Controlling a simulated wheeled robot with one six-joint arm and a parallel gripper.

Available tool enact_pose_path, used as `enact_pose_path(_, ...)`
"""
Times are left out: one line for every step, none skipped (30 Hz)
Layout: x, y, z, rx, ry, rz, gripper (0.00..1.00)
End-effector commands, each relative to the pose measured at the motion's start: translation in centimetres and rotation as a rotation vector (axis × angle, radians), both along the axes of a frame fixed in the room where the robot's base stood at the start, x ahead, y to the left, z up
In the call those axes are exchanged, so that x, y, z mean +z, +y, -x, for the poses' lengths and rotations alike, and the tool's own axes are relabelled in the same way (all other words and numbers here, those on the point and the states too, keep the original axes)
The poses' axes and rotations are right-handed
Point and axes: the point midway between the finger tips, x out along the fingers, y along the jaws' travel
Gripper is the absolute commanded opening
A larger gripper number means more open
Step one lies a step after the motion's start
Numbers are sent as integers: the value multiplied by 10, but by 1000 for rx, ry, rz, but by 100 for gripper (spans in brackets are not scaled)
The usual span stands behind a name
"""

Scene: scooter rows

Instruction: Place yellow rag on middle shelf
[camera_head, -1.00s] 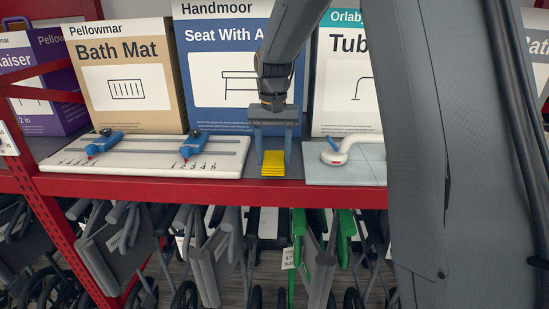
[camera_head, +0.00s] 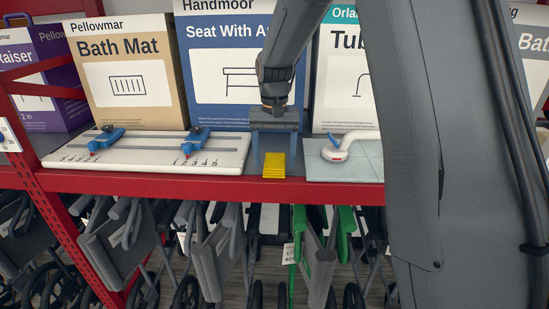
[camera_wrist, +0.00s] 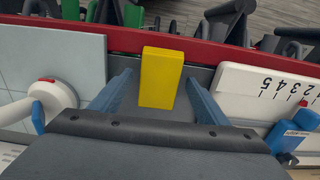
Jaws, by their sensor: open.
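The yellow rag (camera_head: 274,165) is a small folded block on the grey shelf with the red front edge (camera_head: 215,187). It lies in the gap between the white board and the light tiled panel. My gripper (camera_head: 275,168) is open, its two blue fingers pointing down on either side of the rag. In the wrist view, the rag (camera_wrist: 161,78) shows between the fingers (camera_wrist: 157,95), with a gap on both sides. The rag looks to be resting on the shelf. I cannot tell from these views whether this is the middle shelf.
The white board (camera_head: 150,153) with blue sliders is left. The tiled panel (camera_head: 350,165) with a white handle (camera_head: 340,148) is right. Boxes, including Bath Mat (camera_head: 128,75) and Seat (camera_head: 225,70), stand behind. Folded walkers (camera_head: 215,255) stand below.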

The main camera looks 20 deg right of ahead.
Motion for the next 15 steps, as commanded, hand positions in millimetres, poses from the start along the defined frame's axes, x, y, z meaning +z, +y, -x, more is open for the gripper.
enact_pose_path(5,0,-1,0,-4,0,69)
enact_pose_path(8,0,-2,0,-4,0,69)
enact_pose_path(13,0,-2,0,-4,-1,69)
enact_pose_path(18,0,-2,0,-6,0,69)
enact_pose_path(23,0,-2,0,-5,0,69)
enact_pose_path(31,0,-2,0,-6,0,69)
enact_pose_path(38,0,-2,0,-6,0,69)
enact_pose_path(44,0,-2,0,-7,0,69)
enact_pose_path(52,0,-2,0,-7,0,69)
enact_pose_path(59,0,-2,0,-6,0,69)
enact_pose_path(65,0,-2,0,-6,0,69)
enact_pose_path(73,0,-2,0,-6,0,69)
enact_pose_path(79,0,-2,0,-6,0,69)
enact_pose_path(84,0,-2,0,-5,0,69)
enact_pose_path(91,0,-2,0,-5,0,69)
